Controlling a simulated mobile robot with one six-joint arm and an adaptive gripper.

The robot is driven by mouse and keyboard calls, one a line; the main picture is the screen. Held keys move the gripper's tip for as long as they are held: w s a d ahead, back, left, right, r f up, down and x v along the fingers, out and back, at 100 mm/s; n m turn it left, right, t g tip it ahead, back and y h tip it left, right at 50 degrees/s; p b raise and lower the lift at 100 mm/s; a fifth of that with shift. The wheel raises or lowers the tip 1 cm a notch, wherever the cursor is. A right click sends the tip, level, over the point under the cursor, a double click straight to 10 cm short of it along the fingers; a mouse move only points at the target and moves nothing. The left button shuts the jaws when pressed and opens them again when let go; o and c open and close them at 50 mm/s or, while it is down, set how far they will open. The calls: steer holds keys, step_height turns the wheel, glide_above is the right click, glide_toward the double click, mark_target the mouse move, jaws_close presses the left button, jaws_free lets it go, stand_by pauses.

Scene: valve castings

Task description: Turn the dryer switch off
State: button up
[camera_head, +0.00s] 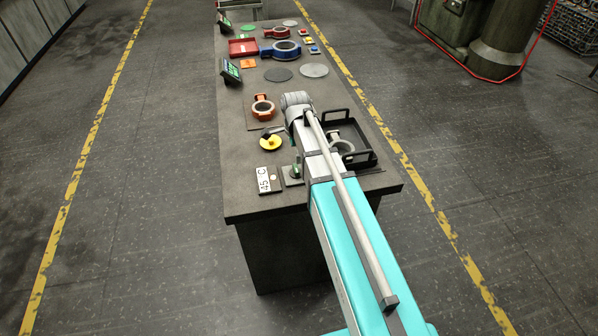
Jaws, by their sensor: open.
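A small grey switch plate with a dark green knob (296,171) sits near the front of the bench, left of my forearm. It appears to be the dryer switch; which way its knob points is too small to tell. A white "45 C" label (264,180) lies just left of it. My arm reaches over the bench from the lower right and hides most of its own end. A dark part, apparently my gripper (268,133), shows left of the forearm, over a yellow disc (270,143). It is open, apart from the switch and farther back on the bench.
A black tray (366,158) with a grey ring casting (341,146) stands right of my forearm. An orange ring casting (263,108) lies behind the yellow disc. Farther back are a blue casting (283,50), red tray (243,47), discs and screens. Floor beside the bench is clear.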

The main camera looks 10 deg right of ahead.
mark_target(296, 168)
steer(key=shift+f+b, duration=3.3)
steer(key=shift+f, duration=0.25)
